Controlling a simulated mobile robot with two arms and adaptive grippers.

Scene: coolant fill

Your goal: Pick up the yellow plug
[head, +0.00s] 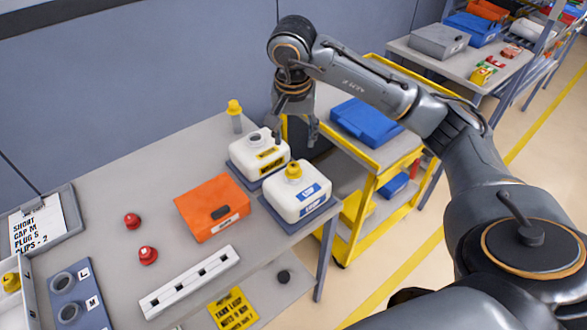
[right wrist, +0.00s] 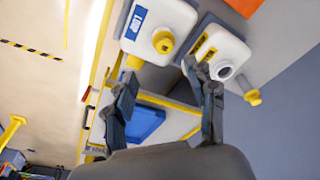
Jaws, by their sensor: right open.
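A yellow plug (head: 235,106) with a pale stem stands upright at the back of the grey table; it also shows in the right wrist view (right wrist: 253,97). Another yellow cap (head: 293,170) sits on the front white container (head: 297,195). The rear white container (head: 258,155) has a yellow label and an open, dark neck. My right gripper (head: 295,137) is open and empty, fingers pointing down near the rear container, right of the standing plug. In the right wrist view its spread fingers (right wrist: 168,82) have nothing between them. My left gripper is not in view.
An orange box (head: 211,207), two red caps (head: 147,255) and a white slotted bar (head: 190,281) lie on the table. A yellow piece (head: 11,282) sits in a white tray at left. A yellow cart (head: 372,180) with a blue box stands at right.

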